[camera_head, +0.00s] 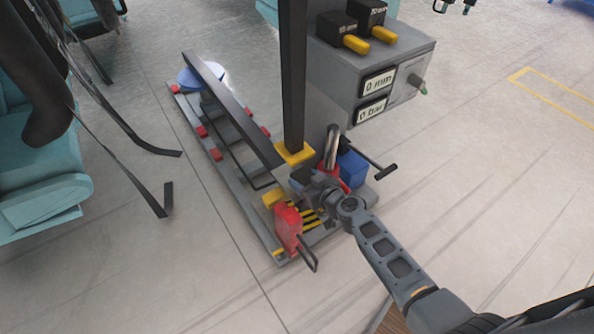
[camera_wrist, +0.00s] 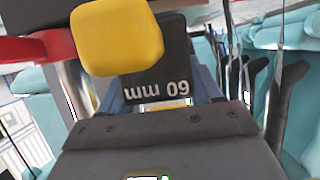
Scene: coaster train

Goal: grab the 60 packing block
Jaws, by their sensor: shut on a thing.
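The 60 packing block (camera_wrist: 178,60) is dark, with white "60 mm" lettering that reads upside down in the wrist view. A rounded yellow piece (camera_wrist: 117,37) covers its upper left there; it looks like the block's handle. My gripper (camera_wrist: 163,98) is shut on the block, with a blue-grey finger on each side of it. In the head view, my gripper (camera_head: 303,180) is low beside the machine's dark upright post. The block is mostly hidden there, and I cannot tell whether it touches a surface.
A red part (camera_head: 288,228) and black bar (camera_head: 235,110) are close to my gripper. Teal seats (camera_head: 45,190) stand left; floor at right is clear.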

